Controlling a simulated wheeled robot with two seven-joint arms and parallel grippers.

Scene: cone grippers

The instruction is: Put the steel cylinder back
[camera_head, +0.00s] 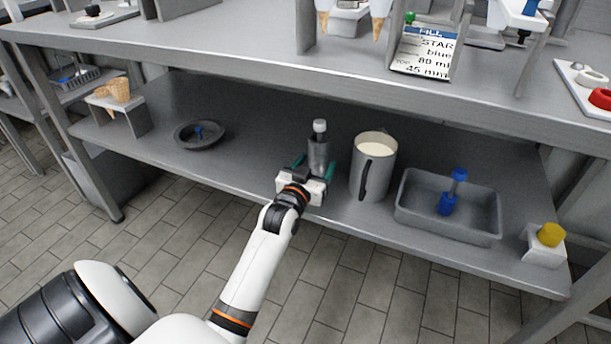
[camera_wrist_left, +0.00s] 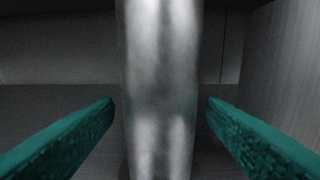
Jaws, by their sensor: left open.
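The steel cylinder (camera_head: 319,152), with a white top, stands upright on the lower shelf (camera_head: 250,168). It also fills the middle of the left wrist view (camera_wrist_left: 160,90). My left gripper (camera_head: 314,168) is open, with its two teal fingers on either side of the cylinder. In the left wrist view the fingers of the left gripper (camera_wrist_left: 160,115) show gaps on both sides of the cylinder. The foot of the cylinder is hidden by the gripper in the head view. My right gripper is not in view.
A grey jug (camera_head: 372,180) with pale contents stands close right of the cylinder. Further right are a grey tray (camera_head: 480,224) holding a blue object and a white block with a yellow knob (camera_head: 550,235). A dark round dish (camera_head: 200,142) lies left. The upper shelf edge (camera_head: 340,88) hangs above.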

